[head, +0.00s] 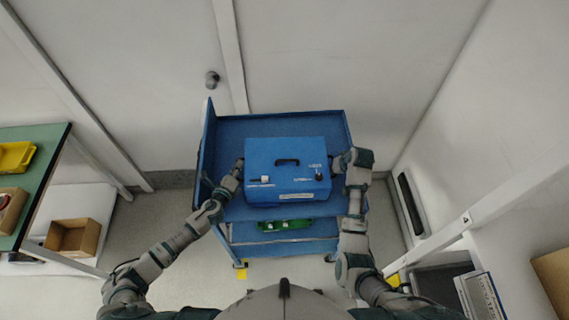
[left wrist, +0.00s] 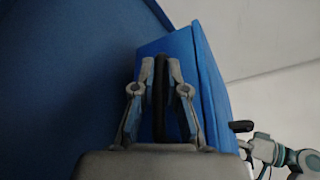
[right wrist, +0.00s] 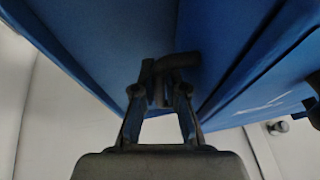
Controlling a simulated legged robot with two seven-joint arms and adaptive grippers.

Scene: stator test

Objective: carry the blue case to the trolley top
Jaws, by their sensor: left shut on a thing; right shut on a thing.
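The blue case (head: 287,185) with a black top handle is in the middle of the head view, over the top of the blue trolley (head: 270,127). Whether it touches the top cannot be told. My left gripper (head: 238,170) is at the case's left side. In the left wrist view it (left wrist: 160,85) is shut on a black side handle (left wrist: 160,110) of the case. My right gripper (head: 337,165) is at the case's right side. In the right wrist view it (right wrist: 158,85) is shut on a dark side handle (right wrist: 178,61). The case hides part of the trolley top.
A green object (head: 284,225) lies on a lower trolley shelf. A green-topped table (head: 45,150) with a yellow bin (head: 15,157) stands at the left. A cardboard box (head: 72,237) is below it. Walls close in behind the trolley and at the right.

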